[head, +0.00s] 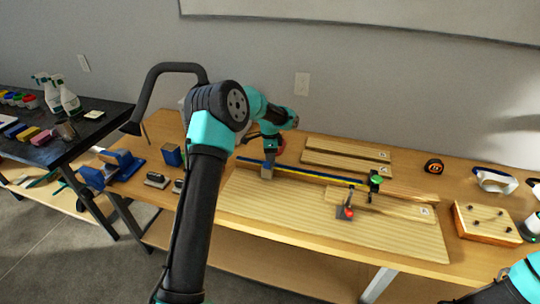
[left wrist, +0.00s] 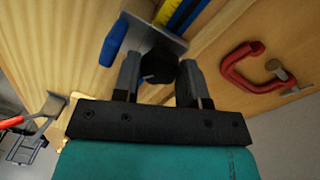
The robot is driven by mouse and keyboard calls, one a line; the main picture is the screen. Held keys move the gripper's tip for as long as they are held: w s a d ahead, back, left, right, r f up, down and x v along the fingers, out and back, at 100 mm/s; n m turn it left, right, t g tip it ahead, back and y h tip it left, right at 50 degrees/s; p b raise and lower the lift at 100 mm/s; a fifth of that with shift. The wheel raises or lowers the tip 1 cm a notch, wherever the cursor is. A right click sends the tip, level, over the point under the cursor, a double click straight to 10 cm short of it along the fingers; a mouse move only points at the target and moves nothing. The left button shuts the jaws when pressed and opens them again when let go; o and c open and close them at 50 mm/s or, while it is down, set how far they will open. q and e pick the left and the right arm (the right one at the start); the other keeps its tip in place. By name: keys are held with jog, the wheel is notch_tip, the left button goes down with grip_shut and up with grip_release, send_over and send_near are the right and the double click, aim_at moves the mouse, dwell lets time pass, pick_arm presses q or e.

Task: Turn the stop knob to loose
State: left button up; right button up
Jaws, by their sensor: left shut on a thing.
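A grey metal stop (head: 267,172) sits near the left end of a long blue and yellow rail (head: 315,174) on the workbench. In the left wrist view, the black stop knob (left wrist: 158,64) stands in front of its grey plate (left wrist: 160,36). My left gripper (head: 270,150) is down at the stop, with its fingers on both sides of the knob, shut on it. The knob's marking, and whether it is tight or loose, cannot be read. My right arm (head: 525,278) shows only at the lower right corner; its gripper is out of view.
A wide pale board (head: 300,215) lies under the rail, with smaller planks (head: 345,148) behind. A green-topped post (head: 376,180) and a red-topped piece (head: 348,213) stand toward the right. A red clamp (left wrist: 255,70) lies close to the left gripper. Blue tools lie left.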

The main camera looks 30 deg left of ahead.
pick_arm(q)
jog(key=n, duration=0.4)
jog(key=shift+n, duration=0.4)
jog(key=n, duration=0.5)
jog(key=shift+s+t, duration=0.1)
jog(key=shift+t, duration=0.2)
jog(key=n, duration=0.5)
jog(key=shift+n, duration=0.4)
jog(key=n, duration=0.4)
jog(key=shift+n+t, duration=0.3)
jog(key=o, duration=0.9)
jog(key=shift+o, duration=0.2)
notch_tip(320, 180, up, 18)
jog(key=s, duration=0.1)
jog(key=shift+a+f, duration=0.25)
jog(key=shift+a, duration=0.2)
